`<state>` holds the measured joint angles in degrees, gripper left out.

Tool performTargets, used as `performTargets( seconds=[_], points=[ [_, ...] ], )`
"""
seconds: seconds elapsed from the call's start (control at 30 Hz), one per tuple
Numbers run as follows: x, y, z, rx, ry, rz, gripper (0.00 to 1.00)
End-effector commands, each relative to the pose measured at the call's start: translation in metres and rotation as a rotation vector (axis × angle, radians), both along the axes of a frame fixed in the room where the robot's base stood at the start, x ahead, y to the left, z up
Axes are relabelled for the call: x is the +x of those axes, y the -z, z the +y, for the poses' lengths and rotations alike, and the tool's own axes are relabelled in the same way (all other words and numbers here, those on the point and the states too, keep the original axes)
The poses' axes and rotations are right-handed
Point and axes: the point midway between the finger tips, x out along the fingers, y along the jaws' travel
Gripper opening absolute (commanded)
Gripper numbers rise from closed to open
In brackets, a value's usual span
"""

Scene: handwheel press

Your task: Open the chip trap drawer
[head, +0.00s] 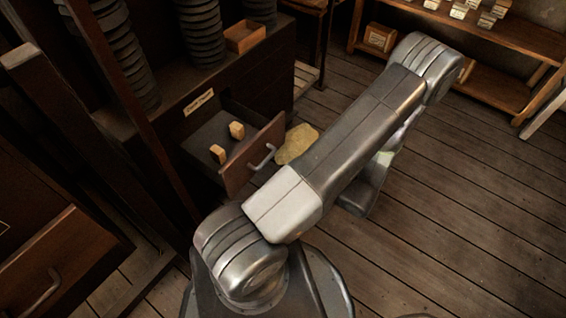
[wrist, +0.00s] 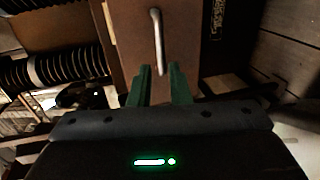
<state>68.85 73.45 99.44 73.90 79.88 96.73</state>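The chip trap drawer (head: 250,160) is pulled out of the dark cabinet, below a paper label (head: 198,102). In the wrist view the handle (wrist: 156,40) runs upright across the drawer front (wrist: 185,45). My gripper (wrist: 161,70) is open, its two green fingers apart and pointing at the drawer front near the handle's lower end. I see nothing held. In the head view my arm hides the gripper.
A yellowish patch (head: 297,144) lies on the floor beside the drawer. A small wooden box (head: 245,37) and stacked dark discs (head: 200,30) stand on the cabinet. A shelf (head: 490,85) stands at the back right. The plank floor (head: 470,190) on the right is clear.

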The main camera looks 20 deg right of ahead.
Motion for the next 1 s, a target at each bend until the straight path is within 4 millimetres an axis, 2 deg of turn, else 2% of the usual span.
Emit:
performTargets(
  seconds=[0.1,0.3,1.0],
  points=[
    [-0.012,-0.004,-0.009,0.0,0.002,0.0,0.17],
    [-0.021,-0.005,-0.015,0.0,0.0,0.001,0.17],
    [-0.016,-0.003,-0.012,0.001,-0.002,0.001,0.17]
  ],
)
